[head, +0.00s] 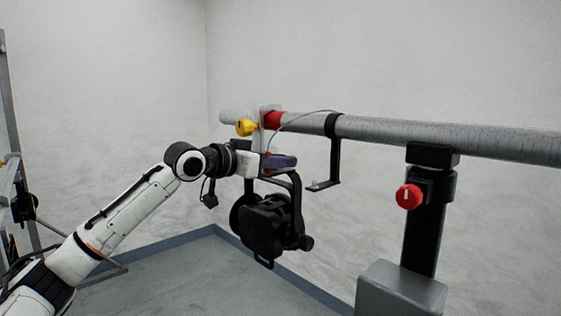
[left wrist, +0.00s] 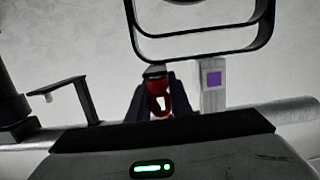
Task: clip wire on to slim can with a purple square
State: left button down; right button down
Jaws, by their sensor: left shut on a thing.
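The slim can (head: 268,225) is black and hangs below the pipe, with its black yoke (head: 292,185) above it. The purple square (left wrist: 214,78) shows in the left wrist view on a pale clamp post just right of my fingers. My left gripper (head: 272,160) is at the top of the yoke, below the pipe. In the left wrist view its dark fingers (left wrist: 160,100) are shut on a red clip (left wrist: 158,88). The thin grey wire (head: 290,122) runs from near the gripper up to the pipe. I cannot tell whether the clip touches the yoke. My right gripper is out of view.
The grey pipe (head: 390,130) crosses to the right, with a red band (head: 273,119) and a yellow knob (head: 246,127) by the clamp. A black bracket (head: 335,160) hangs from it. A black stand (head: 422,225) with a red knob (head: 409,196) supports the pipe.

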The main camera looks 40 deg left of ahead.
pick_arm(q)
jog(key=shift+f, duration=0.1)
jog(key=c, duration=1.5)
grip_release()
jog(key=shift+s+a+f+b, duration=0.1)
jog(key=shift+s+f+b, duration=0.05)
jog(key=shift+s+b, duration=0.2)
jog(key=shift+s+a+r+b, duration=0.1)
jog(key=shift+s+r+b, duration=0.2)
jog(key=shift+s+b, duration=1.1)
jog(key=shift+s+a+r+b, duration=0.1)
jog(key=shift+s+r+b, duration=0.25)
jog(key=shift+s+b, duration=1)
jog(key=shift+s+a+r+b, duration=0.1)
jog(key=shift+s+r+b, duration=0.45)
jog(key=shift+s, duration=1.45)
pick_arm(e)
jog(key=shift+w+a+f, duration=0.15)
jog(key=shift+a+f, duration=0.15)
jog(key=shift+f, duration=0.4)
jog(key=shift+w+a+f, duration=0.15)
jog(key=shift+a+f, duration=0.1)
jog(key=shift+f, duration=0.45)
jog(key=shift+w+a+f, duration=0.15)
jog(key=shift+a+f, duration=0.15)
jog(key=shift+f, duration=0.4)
